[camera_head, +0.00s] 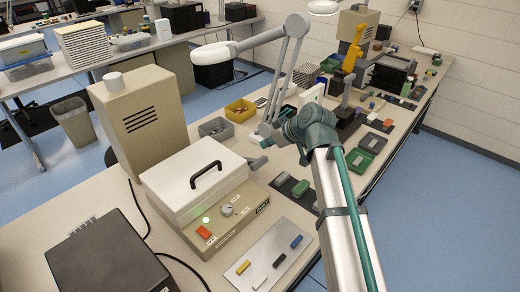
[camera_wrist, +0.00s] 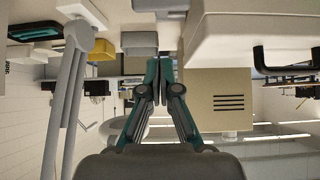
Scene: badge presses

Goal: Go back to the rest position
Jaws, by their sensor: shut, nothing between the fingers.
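My gripper (camera_wrist: 158,70) is shut and empty in the wrist view, its teal fingertips together. The wrist view is upside down; there the white-lidded machine (camera_wrist: 225,35) is at upper right and the tan vented box (camera_wrist: 218,100) is beyond the fingers. The fingers hold nothing.
A desk lamp (camera_head: 285,85) and a yellow bin (camera_head: 240,110) stand behind my gripper. A grey bin (camera_head: 215,128) is beside them. A metal plate with several coloured blocks (camera_head: 270,262) lies in front. A dark box (camera_head: 108,262) is at front left.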

